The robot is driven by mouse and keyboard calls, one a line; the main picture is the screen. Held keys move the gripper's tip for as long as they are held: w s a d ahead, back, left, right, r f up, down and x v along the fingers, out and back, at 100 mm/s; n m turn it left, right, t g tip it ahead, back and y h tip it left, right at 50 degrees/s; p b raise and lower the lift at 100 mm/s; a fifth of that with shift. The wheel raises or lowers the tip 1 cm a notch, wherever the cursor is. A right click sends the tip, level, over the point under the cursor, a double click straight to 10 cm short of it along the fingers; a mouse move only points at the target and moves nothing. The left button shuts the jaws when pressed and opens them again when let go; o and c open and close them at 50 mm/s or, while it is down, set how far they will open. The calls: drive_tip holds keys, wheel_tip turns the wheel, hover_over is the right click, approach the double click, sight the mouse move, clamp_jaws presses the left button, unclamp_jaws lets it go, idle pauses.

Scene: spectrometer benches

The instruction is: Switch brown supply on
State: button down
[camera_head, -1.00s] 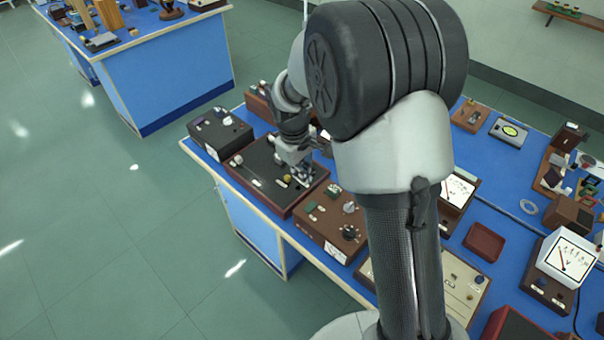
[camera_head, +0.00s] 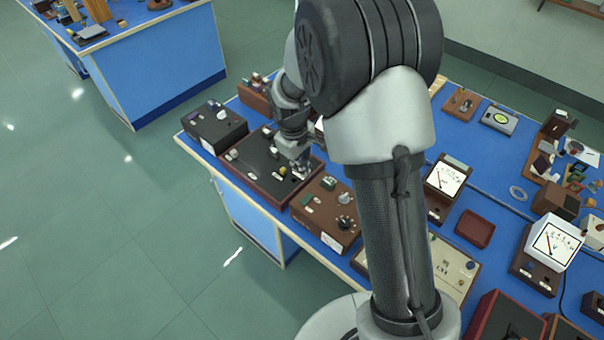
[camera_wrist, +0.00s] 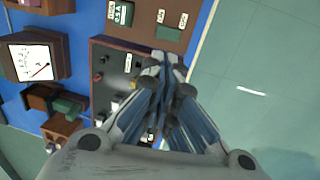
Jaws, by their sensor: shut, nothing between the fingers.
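The brown supply (camera_head: 322,215) is a brown box in the middle of the bench, with a green switch (camera_head: 328,183), a pale knob and a black knob on top. Part of its top, with green parts and white labels, shows in the wrist view (camera_wrist: 148,31). My gripper (camera_head: 301,173) is shut and empty. In the head view it is over the right end of a dark-topped box (camera_head: 252,165), close to the brown supply's left edge. In the wrist view its fingertips (camera_wrist: 168,60) overlap the edge between the two boxes. I cannot tell whether they touch anything.
A black box (camera_head: 208,132) stands left of the dark-topped box. A cream box (camera_head: 455,268), a white-faced meter (camera_head: 445,180) and a red tray (camera_head: 474,229) are to the right. My arm hides part of the bench. The floor (camera_head: 110,230) in front is clear.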

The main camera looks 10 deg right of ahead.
sight(306, 195)
drive_tip(key=f+b, duration=0.1)
drive_tip(key=f, duration=0.3)
drive_tip(key=d+f, duration=0.1)
drive_tip(key=f, duration=0.3)
drive_tip(key=w+f+b, duration=0.1)
drive_tip(key=f, duration=0.3)
drive_tip(key=shift+d+f+b, duration=0.2)
drive_tip(key=shift+f+b, duration=0.05)
drive_tip(key=shift+b, duration=0.05)
drive_tip(key=shift+w+d+f+b, duration=0.15)
drive_tip(key=shift+d+f+b, duration=0.1)
drive_tip(key=shift+f+b, duration=0.25)
drive_tip(key=shift+r, duration=0.1)
drive_tip(key=shift+s+a, duration=0.2)
